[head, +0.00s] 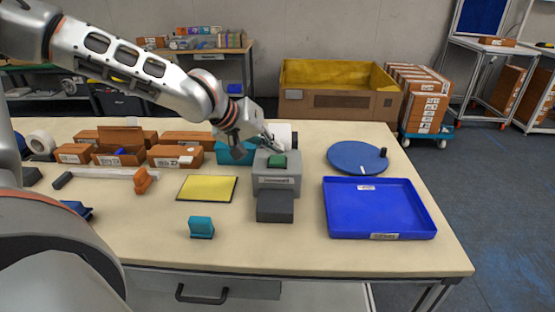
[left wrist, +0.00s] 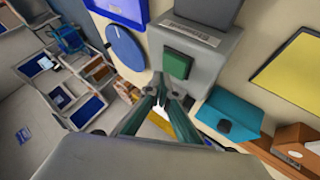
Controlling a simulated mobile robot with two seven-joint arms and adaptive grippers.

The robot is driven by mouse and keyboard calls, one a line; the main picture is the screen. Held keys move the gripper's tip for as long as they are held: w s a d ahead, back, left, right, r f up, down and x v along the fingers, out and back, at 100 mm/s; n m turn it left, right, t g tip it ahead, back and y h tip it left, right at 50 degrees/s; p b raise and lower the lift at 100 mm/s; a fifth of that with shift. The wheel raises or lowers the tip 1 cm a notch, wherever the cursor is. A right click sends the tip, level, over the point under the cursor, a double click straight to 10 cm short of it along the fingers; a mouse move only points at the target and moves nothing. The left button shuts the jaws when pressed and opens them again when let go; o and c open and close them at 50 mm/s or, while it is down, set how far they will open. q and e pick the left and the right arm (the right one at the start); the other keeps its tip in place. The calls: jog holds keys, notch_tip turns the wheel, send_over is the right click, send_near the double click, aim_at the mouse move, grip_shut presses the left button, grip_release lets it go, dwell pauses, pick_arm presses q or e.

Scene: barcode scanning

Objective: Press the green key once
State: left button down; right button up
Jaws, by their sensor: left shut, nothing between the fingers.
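The green key (head: 277,161) sits on top of a grey device (head: 276,183) with a label on its front, on the table. In the left wrist view the green key (left wrist: 177,64) is a raised square block on the grey housing, just beyond the fingertips. My left gripper (head: 265,138) is above and behind the key in the head view, angled toward it. In the left wrist view the left gripper (left wrist: 160,92) has its fingertips together and empty, near the key's edge. I cannot tell whether they touch it. My right gripper is not seen.
A dark grey block (head: 275,207) lies in front of the device. A yellow mat (head: 207,188) and teal boxes (head: 202,227) lie to the left. A blue tray (head: 379,208) and a blue round disc (head: 357,158) are to the right. Brown boxes (head: 176,155) stand at the back left.

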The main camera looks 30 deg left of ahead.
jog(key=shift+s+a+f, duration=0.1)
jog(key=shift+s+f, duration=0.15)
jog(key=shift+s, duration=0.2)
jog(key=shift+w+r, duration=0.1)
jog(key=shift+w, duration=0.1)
pick_arm(q)
jog(key=shift+f, duration=0.1)
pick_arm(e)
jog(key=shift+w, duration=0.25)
pick_arm(q)
jog(key=shift+f+b, duration=0.35)
jog(key=shift+b, duration=0.05)
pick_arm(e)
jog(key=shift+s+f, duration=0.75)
